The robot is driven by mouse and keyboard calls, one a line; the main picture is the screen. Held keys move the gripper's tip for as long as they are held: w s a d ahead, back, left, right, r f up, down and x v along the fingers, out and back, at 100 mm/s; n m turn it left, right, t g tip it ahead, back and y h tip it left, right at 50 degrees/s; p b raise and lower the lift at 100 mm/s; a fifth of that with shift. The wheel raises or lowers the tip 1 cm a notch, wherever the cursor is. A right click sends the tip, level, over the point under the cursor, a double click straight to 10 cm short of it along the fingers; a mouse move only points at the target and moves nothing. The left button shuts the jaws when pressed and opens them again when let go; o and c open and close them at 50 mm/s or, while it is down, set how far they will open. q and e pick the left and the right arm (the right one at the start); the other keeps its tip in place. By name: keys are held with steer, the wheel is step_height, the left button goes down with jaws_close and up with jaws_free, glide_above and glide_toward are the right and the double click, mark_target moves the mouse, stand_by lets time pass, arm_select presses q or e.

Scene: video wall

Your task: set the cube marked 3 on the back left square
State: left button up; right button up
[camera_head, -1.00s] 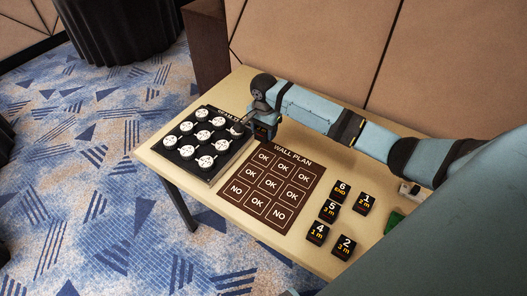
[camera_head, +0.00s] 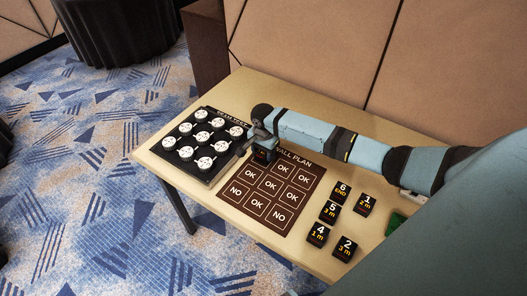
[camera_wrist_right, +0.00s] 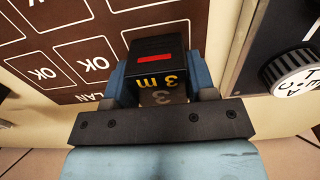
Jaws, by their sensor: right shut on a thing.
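My right gripper (camera_head: 262,151) is shut on the black cube marked 3 (camera_wrist_right: 158,60), which also reads "3 m" and has a red bar on one face in the wrist view. In the head view the cube (camera_head: 261,156) is at the back left corner of the brown wall plan mat (camera_head: 240,203). The cube and gripper hide the back left square. I cannot tell whether the cube touches the mat. The other squares of the mat show OK or NO. My left gripper is not in view.
A black panel with several white dials (camera_head: 203,138) lies just left of the mat, close to my right gripper. Several black numbered cubes (camera_head: 341,192) stand right of the mat. A green object (camera_head: 396,221) lies farther right. The table (camera_head: 305,253) is bare at the front.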

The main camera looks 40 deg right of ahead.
steer(key=shift+f, duration=0.15)
steer(key=o, duration=0.9)
steer(key=shift+o, duration=0.2)
step_height(320, 180, up, 12)
steer(key=p, duration=0.1)
